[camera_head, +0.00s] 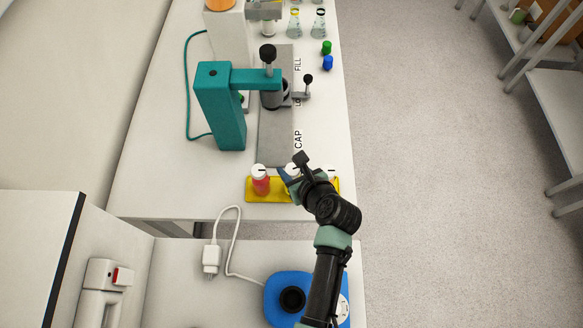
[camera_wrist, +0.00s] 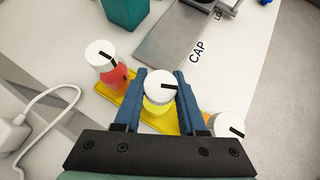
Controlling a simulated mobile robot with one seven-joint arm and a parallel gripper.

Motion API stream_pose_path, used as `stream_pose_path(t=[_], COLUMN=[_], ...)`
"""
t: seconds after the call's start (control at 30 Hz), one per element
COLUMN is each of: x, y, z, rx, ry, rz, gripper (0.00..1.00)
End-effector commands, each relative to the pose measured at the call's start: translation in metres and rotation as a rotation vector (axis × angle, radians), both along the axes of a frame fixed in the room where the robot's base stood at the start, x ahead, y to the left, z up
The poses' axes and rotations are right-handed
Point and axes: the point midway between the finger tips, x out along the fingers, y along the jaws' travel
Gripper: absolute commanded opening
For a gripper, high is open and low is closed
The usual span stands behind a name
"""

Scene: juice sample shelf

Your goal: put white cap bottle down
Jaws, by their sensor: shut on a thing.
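My gripper (camera_wrist: 159,95) is shut on a white-capped bottle (camera_wrist: 159,86) with yellow contents, its blue fingers on either side of it. The bottle is at the yellow tray (camera_wrist: 118,98), between two other white-capped bottles. I cannot tell whether its base touches the tray. A red bottle (camera_wrist: 107,66) stands on the left of the tray, and an orange one (camera_wrist: 228,124) is on the right. In the head view, the red bottle (camera_head: 261,180) shows at the left of the tray (camera_head: 285,196). My gripper (camera_head: 290,172) and wrist hide much of the rest there.
A grey plate (camera_head: 276,140) marked CAP lies just beyond the tray, with a teal capping press (camera_head: 224,105) beside it. Green (camera_head: 326,47) and blue (camera_head: 328,63) caps and flasks (camera_head: 294,23) are farther back. A white plug and cable (camera_head: 211,257) lie nearer, by a blue device (camera_head: 280,312).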

Motion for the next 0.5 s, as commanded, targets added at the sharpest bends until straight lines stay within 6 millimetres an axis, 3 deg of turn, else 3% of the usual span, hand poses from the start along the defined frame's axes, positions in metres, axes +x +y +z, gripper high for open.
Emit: stream_pose_path(t=[0.43,0.47,0.5], x=[0.0006,0.0004,0.0004], y=[-0.0005,-0.0005,-0.0005], z=[-0.0081,-0.0074,-0.0072], rx=[0.000,-0.001,-0.001], ry=[-0.002,-0.001,-0.001], rz=[-0.002,-0.002,-0.002], gripper=[0.00,0.45,0.53])
